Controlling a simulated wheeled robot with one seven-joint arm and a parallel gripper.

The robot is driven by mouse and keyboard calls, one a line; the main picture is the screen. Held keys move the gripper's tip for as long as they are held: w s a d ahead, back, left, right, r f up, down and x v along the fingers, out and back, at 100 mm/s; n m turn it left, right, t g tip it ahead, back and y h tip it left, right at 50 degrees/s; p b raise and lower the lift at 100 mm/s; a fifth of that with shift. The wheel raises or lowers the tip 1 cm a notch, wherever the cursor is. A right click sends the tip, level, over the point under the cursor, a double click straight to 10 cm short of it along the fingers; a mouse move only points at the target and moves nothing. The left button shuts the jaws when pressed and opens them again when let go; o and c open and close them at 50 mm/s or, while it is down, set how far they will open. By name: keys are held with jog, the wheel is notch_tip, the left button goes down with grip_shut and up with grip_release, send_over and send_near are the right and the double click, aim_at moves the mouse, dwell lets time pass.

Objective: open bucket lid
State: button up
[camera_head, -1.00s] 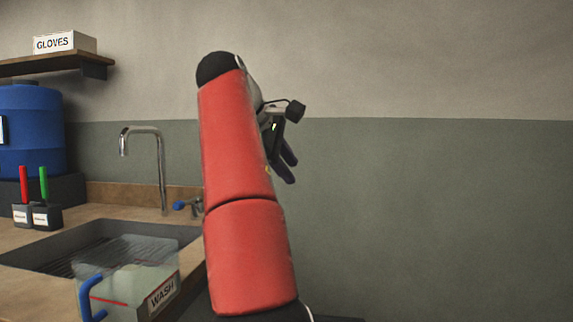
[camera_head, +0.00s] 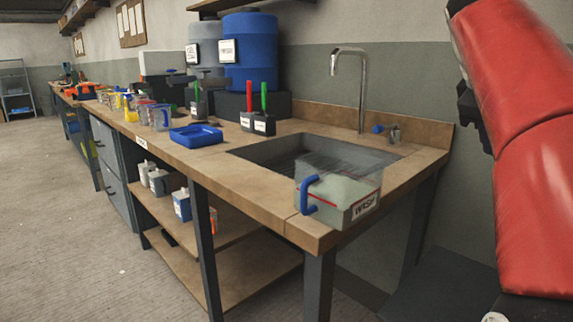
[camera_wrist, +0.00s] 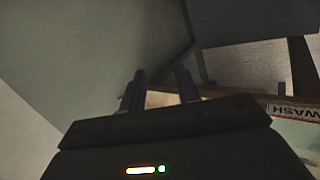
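I cannot make out a bucket with a lid for certain in either view. Small white-topped containers (camera_head: 159,181) and a blue-and-white one (camera_head: 182,204) stand on the shelf under the bench; they are too small to tell their lids. In the wrist view my gripper (camera_wrist: 162,88) shows two dark fingers apart with nothing between them, with the bench and its underside beyond.
The bench (camera_head: 215,170) holds a sink (camera_head: 275,150), a tap (camera_head: 362,90) and a clear WASH tub (camera_head: 345,190) with a blue handle at the near corner. A blue tray (camera_head: 196,136), jugs and big drums (camera_head: 250,60) stand further left. The floor (camera_head: 50,220) at left is clear.

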jog(key=s+a+f+m+t+y, duration=0.1)
jog(key=s+a+f+y, duration=0.1)
jog(key=a+f, duration=0.4)
jog(key=s+a+f+m+y, duration=0.1)
jog(key=s+a+f, duration=0.2)
jog(key=a+f, duration=0.3)
notch_tip(320, 180, down, 3)
jog(key=shift+s+a+f+t+y, duration=0.15)
jog(key=shift+s+t+y, duration=0.15)
jog(key=shift+t+y, duration=0.1)
jog(key=s+a+f+m+y, duration=0.1)
jog(key=s+a+f, duration=0.2)
jog(key=f, duration=0.2)
jog(key=s+a+f+m, duration=0.1)
jog(key=s+a+f, duration=0.1)
jog(key=f, duration=0.4)
jog(key=s+a+f+m+y, duration=0.1)
jog(key=s+a+f, duration=0.2)
jog(key=s+f, duration=0.1)
jog(key=shift+s+a+f+m+y, duration=0.1)
jog(key=shift+a+f+m+y, duration=0.1)
jog(key=shift+f, duration=0.25)
jog(key=shift+s+a+f+m+y, duration=0.1)
jog(key=shift+a+f+m, duration=0.1)
jog(key=shift+f, duration=0.2)
jog(key=shift+c, duration=1)
jog(key=shift+f, duration=0.2)
grip_shut()
jog(key=shift+s, duration=0.1)
